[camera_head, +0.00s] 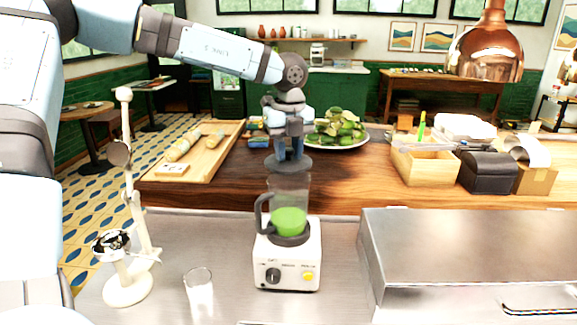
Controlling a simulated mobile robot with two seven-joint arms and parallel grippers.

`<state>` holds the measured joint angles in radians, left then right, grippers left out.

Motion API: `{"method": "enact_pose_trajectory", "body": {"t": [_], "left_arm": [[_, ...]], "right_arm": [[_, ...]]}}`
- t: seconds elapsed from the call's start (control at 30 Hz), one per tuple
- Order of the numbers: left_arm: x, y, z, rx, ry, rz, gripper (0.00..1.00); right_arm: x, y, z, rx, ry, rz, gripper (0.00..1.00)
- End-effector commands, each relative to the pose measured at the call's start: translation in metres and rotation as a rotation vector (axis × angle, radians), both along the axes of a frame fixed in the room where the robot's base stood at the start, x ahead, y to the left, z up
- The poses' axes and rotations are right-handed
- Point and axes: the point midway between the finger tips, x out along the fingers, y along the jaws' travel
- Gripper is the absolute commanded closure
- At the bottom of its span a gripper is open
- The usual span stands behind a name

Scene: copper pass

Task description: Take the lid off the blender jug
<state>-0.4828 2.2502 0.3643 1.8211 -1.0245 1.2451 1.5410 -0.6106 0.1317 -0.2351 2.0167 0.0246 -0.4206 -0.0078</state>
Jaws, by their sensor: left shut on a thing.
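The blender (288,255) stands on the steel counter, with a white base, a dark knob and a yellow button. Its clear jug (291,190) has a dark handle on the left and green liquid at the bottom. The dark round lid (289,165) is at the top of the jug, roughly level. I cannot tell whether it touches the rim or is slightly above it. My left gripper (289,146) points down and is shut on the lid from above, hiding its middle. My right gripper is not in view.
A glass (199,293) and a white lever stand (127,275) are left of the blender. A steel box (465,255) is at the right. Behind are a wooden tray (195,160), a plate of green produce (337,132) and a wooden box (425,166). A copper lamp (486,50) hangs upper right.

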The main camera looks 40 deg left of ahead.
Motion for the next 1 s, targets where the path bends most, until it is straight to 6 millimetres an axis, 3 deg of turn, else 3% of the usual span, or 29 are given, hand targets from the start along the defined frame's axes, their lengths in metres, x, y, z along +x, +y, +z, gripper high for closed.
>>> {"method": "enact_pose_trajectory", "body": {"t": [0.3, 0.5, 0.7, 1.0], "left_arm": [[0.0, 0.0, 0.088, 0.002, -0.005, 0.0, 0.95], [0.0, 0.0, 0.129, 0.001, -0.003, 0.0, 0.95], [0.0, 0.0, 0.152, 0.0, -0.001, -0.001, 0.95], [-0.003, 0.007, 0.159, -0.002, 0.0, 0.013, 0.95]], "right_arm": [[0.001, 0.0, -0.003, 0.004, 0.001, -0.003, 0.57], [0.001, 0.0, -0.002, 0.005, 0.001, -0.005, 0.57], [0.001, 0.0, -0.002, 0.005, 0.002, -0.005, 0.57], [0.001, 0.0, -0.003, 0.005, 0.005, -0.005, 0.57]]}}
